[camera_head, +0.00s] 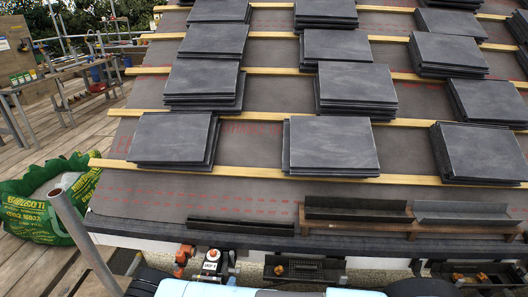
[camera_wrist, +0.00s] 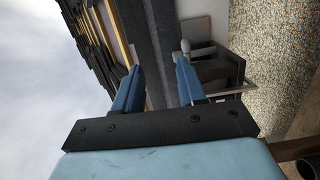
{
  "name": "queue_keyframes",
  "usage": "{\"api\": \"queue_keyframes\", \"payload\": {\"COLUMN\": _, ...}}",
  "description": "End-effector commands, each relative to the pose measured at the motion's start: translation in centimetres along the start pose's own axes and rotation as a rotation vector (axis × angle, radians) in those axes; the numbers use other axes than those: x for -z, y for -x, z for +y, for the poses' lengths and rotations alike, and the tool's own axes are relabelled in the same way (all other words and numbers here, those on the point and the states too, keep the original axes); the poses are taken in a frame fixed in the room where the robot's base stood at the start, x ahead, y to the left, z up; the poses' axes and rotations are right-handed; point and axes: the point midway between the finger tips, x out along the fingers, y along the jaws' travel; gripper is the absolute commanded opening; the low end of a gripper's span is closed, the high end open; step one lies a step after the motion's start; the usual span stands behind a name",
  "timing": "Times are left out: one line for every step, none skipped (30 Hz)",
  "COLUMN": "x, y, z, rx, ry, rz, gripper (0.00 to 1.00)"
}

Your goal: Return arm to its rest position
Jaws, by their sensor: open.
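My gripper (camera_wrist: 160,76) shows in the wrist view with its two blue fingers apart and nothing between them. The view is turned sideways. The roof edge and a dark strip lie beyond the fingers, with sky at left and pebbly ground at right. In the head view a light-blue part of my arm (camera_head: 220,289) lies low along the bottom edge, in front of the eaves. The gripper's fingers cannot be made out there.
Stacks of dark slates (camera_head: 332,146) rest on the roof along yellow battens (camera_head: 240,171). Dark metal strips (camera_head: 357,209) lie near the eaves. A green bag (camera_head: 36,208) and a grey pole (camera_head: 78,236) stand at left. A workbench (camera_head: 62,78) stands on the plank deck (camera_head: 65,130).

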Motion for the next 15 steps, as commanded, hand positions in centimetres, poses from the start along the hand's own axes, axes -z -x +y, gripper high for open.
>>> {"api": "queue_keyframes", "payload": {"x": 0.5, "y": -0.9, "z": 1.8, "rx": 0.005, "ry": -0.011, "rz": -0.047, "gripper": 0.40}}
{"api": "queue_keyframes", "payload": {"x": 0.6, "y": -1.3, "z": 2.8, "rx": 0.009, "ry": -0.012, "rz": -0.075, "gripper": 0.40}}
{"api": "queue_keyframes", "payload": {"x": 0.8, "y": -1.9, "z": 4.0, "rx": 0.014, "ry": -0.015, "rz": -0.112, "gripper": 0.40}}
{"api": "queue_keyframes", "payload": {"x": 0.8, "y": -2.4, "z": 4.9, "rx": 0.018, "ry": -0.016, "rz": -0.139, "gripper": 0.40}}
{"api": "queue_keyframes", "payload": {"x": 0.9, "y": -2.8, "z": 5.9, "rx": 0.023, "ry": -0.019, "rz": -0.165, "gripper": 0.40}}
{"api": "queue_keyframes", "payload": {"x": 0.9, "y": -3.4, "z": 7.2, "rx": 0.030, "ry": -0.021, "rz": -0.201, "gripper": 0.40}}
{"api": "queue_keyframes", "payload": {"x": 0.9, "y": -3.8, "z": 8.1, "rx": 0.036, "ry": -0.023, "rz": -0.227, "gripper": 0.40}}
{"api": "queue_keyframes", "payload": {"x": 0.8, "y": -4.3, "z": 9.0, "rx": 0.043, "ry": -0.026, "rz": -0.255, "gripper": 0.40}}
{"api": "queue_keyframes", "payload": {"x": 0.8, "y": -4.8, "z": 10.3, "rx": 0.052, "ry": -0.028, "rz": -0.288, "gripper": 0.40}}
{"api": "queue_keyframes", "payload": {"x": 0.7, "y": -5.3, "z": 11.3, "rx": 0.059, "ry": -0.032, "rz": -0.315, "gripper": 0.40}}
{"api": "queue_keyframes", "payload": {"x": 0.7, "y": -5.7, "z": 12.2, "rx": 0.066, "ry": -0.035, "rz": -0.339, "gripper": 0.40}}
{"api": "queue_keyframes", "payload": {"x": 0.5, "y": -6.3, "z": 13.5, "rx": 0.076, "ry": -0.039, "rz": -0.373, "gripper": 0.40}}
{"api": "queue_keyframes", "payload": {"x": 0.3, "y": -6.7, "z": 14.4, "rx": 0.085, "ry": -0.041, "rz": -0.398, "gripper": 0.40}}
{"api": "queue_keyframes", "payload": {"x": 0.2, "y": -7.1, "z": 15.4, "rx": 0.094, "ry": -0.046, "rz": -0.423, "gripper": 0.40}}
{"api": "queue_keyframes", "payload": {"x": 0.0, "y": -7.6, "z": 16.6, "rx": 0.107, "ry": -0.051, "rz": -0.455, "gripper": 0.40}}
